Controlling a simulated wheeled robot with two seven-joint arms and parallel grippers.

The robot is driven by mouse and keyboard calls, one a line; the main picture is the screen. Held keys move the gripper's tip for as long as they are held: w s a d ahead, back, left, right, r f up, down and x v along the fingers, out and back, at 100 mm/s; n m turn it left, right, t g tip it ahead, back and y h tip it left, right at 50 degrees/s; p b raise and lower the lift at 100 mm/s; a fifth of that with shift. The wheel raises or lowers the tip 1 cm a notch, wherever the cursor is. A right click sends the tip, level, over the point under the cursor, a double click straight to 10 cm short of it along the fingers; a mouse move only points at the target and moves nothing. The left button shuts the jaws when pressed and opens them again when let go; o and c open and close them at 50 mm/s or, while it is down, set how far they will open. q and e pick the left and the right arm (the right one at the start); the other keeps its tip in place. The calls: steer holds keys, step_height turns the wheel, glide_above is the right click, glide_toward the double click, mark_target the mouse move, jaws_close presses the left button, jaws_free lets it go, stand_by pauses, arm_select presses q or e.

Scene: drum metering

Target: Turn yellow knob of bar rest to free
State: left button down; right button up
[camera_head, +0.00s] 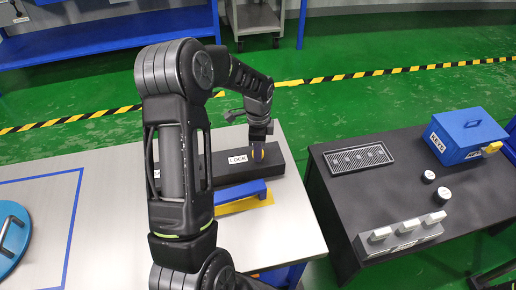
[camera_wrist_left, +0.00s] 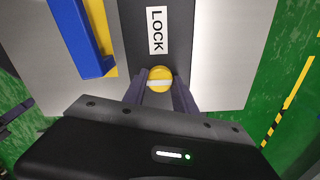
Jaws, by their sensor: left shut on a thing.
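The yellow knob (camera_wrist_left: 160,78) sits on a dark bar rest (camera_head: 279,161), just past a white LOCK label (camera_head: 237,159); the label also shows in the left wrist view (camera_wrist_left: 157,30). The knob has a pale stripe across its face, running crosswise to the bar rest in the left wrist view. My left gripper (camera_wrist_left: 160,92) is down at the knob with a finger on each side, shut on it. In the head view the left gripper (camera_head: 258,150) partly hides the knob. No FREE label shows; my left arm covers part of the bar rest. My right gripper is not in view.
A blue bar (camera_head: 240,192) on a yellow patch lies beside the bar rest on the light table (camera_head: 290,215). The dark right table holds a grille (camera_head: 358,158), a blue KEYS box (camera_head: 466,135), and grey blocks (camera_head: 400,237).

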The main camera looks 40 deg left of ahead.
arm_select(q)
steer(key=c, duration=1)
jaws_free()
steer(key=shift+r, duration=0.15)
step_height(320, 180, up, 8)
steer(key=shift+f+p, duration=0.2)
steer(key=shift+p, duration=0.2)
